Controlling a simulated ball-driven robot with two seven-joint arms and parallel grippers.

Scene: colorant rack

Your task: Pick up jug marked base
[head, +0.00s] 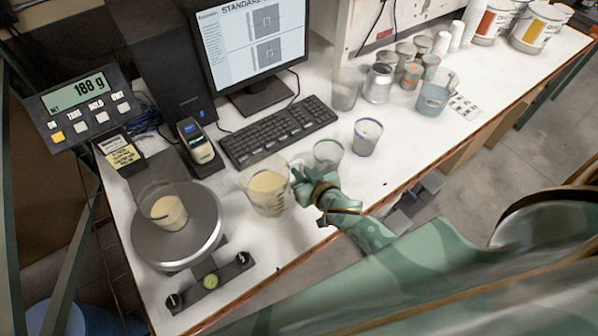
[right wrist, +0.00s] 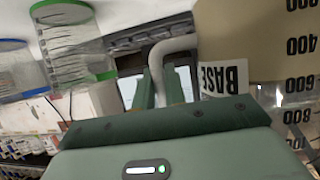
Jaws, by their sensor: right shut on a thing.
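The jug marked base (head: 267,192) is a clear jug of cream liquid near the table's front edge, right of the scale. In the right wrist view the jug (right wrist: 250,45) shows its BASE label and volume marks, and its pale handle curves between my fingers. My right gripper (head: 299,178) is at the jug's right side, shut on its handle; the fingers also show in the right wrist view (right wrist: 160,82). The jug looks about upright, and I cannot tell whether its bottom touches the table. My left gripper is not in view.
A scale (head: 178,250) holding a cup of cream liquid (head: 166,212) stands left of the jug; its display (head: 85,92) reads 188 g. A keyboard (head: 278,132) lies behind. Clear cups (head: 328,153) (head: 367,136) stand close right of my gripper.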

